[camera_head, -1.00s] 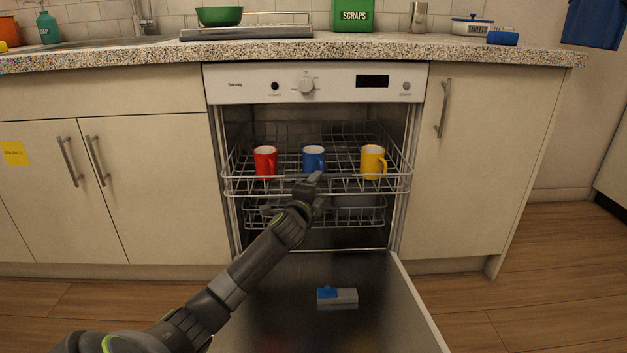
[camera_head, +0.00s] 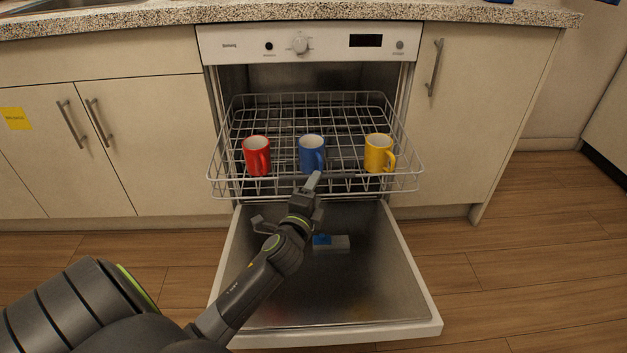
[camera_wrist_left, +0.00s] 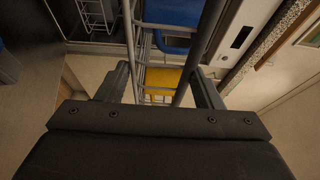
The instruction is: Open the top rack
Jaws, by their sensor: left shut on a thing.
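The top rack (camera_head: 290,113) is a grey wire rack standing out of the dishwasher, over the lowered door (camera_head: 360,290). A red mug (camera_head: 256,157), a blue mug (camera_head: 311,155) and a yellow mug (camera_head: 378,154) stand upright in it in a row. My left gripper (camera_head: 314,183) is at the middle of the rack's front edge and is shut on it. In the left wrist view, rack wires pass between the fingers (camera_wrist_left: 165,85), with yellow and blue mug surfaces beyond. The exact grip point is partly hidden by the gripper. My right gripper is not in view.
A blue-and-grey block (camera_head: 333,243) lies on the inside of the open door, below the rack. Closed cabinets with handles (camera_head: 435,68) flank the dishwasher. A speckled counter (camera_head: 130,20) runs above. Wooden floor is clear at the right.

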